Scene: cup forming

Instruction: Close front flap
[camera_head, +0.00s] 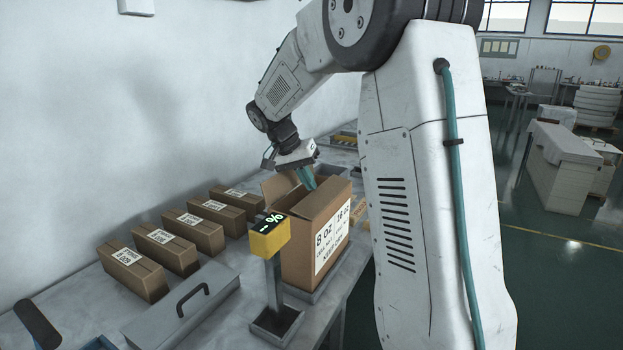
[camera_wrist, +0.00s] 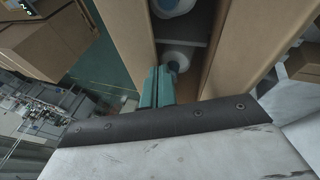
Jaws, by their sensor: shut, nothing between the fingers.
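In the wrist view the shut fingers (camera_wrist: 157,88) point down between two cardboard walls or flaps (camera_wrist: 243,45). White round items (camera_wrist: 176,58) show inside the box. Which flap is the front one I cannot tell, and my arm hides part of the top.
Several closed boxes (camera_head: 195,233) line the wall side of the table. A yellow display (camera_head: 269,238) on a post stands close in front of the box. A grey metal case with a handle (camera_head: 182,305) lies at the front left.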

